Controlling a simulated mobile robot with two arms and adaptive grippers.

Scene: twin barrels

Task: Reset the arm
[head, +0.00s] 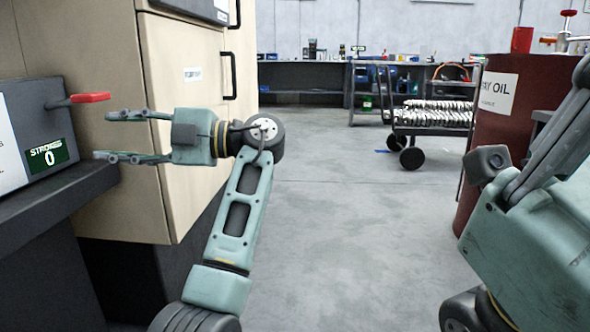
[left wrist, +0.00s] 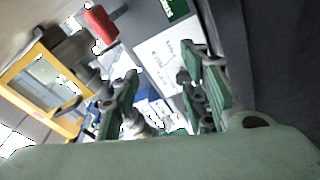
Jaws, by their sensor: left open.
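My left arm reaches up from the bottom of the head view, and its left gripper (head: 118,136) points left. The gripper is open and empty, with its two fingers apart. It is in front of the beige cabinet, just right of the grey box (head: 35,140) with a red-handled lever (head: 90,97). The fingers look apart from the lever. In the left wrist view both fingers (left wrist: 160,95) show spread, and the red handle (left wrist: 101,24) is at the upper left. My right arm shows at the right edge of the head view; its gripper cannot be made out.
A beige cabinet (head: 188,50) with black handles stands behind my left gripper. A dark shelf (head: 60,205) carries the grey box, whose display reads "STROKES 0". A red oil barrel (head: 500,130) stands at right, beside a wheeled cart (head: 430,125). The middle floor (head: 335,210) is clear.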

